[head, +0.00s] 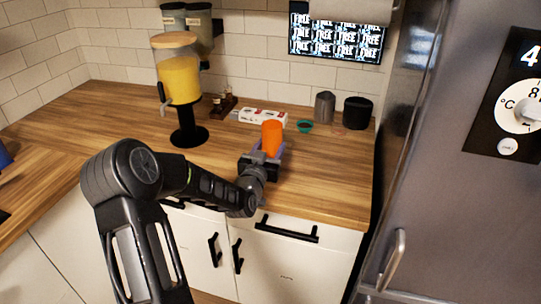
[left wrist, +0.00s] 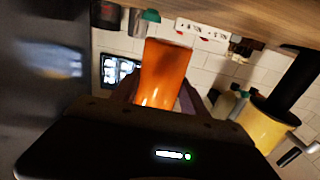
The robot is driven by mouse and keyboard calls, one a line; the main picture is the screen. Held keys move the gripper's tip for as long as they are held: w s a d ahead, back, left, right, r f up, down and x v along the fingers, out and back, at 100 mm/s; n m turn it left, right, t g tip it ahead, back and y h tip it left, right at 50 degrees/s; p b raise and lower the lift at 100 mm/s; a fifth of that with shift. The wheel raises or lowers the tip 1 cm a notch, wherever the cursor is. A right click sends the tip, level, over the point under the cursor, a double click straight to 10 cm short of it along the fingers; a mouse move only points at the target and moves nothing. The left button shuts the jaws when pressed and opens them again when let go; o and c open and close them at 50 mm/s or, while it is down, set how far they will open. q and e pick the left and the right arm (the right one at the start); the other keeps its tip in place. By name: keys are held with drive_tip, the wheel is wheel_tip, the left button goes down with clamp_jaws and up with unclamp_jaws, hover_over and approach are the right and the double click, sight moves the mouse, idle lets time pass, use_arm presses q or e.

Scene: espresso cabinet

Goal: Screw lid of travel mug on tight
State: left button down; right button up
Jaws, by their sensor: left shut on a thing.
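An orange travel mug (head: 271,138) stands upright near the middle of the wooden counter, at the end of my left arm. My left gripper (head: 263,158) is shut on it. In the left wrist view the mug (left wrist: 164,74) sits between the two fingers of the left gripper (left wrist: 158,98), and the picture is turned about. A small teal-and-dark round item (head: 305,126) lies on the counter just behind and right of the mug; I cannot tell whether it is the lid. I see no lid clearly on the mug. My right gripper is out of view.
A yellow drink dispenser (head: 180,82) stands left of the mug. A steel fridge (head: 455,160) bounds the right. The counter's front right is clear.

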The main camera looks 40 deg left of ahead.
sight(269, 137)
use_arm(q)
drive_tip(key=shift+r+b, duration=0.3)
drive_tip(key=shift+r, duration=1.85)
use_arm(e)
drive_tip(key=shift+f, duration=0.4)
use_arm(q)
drive_tip(key=c, duration=1.2)
unclamp_jaws()
clamp_jaws()
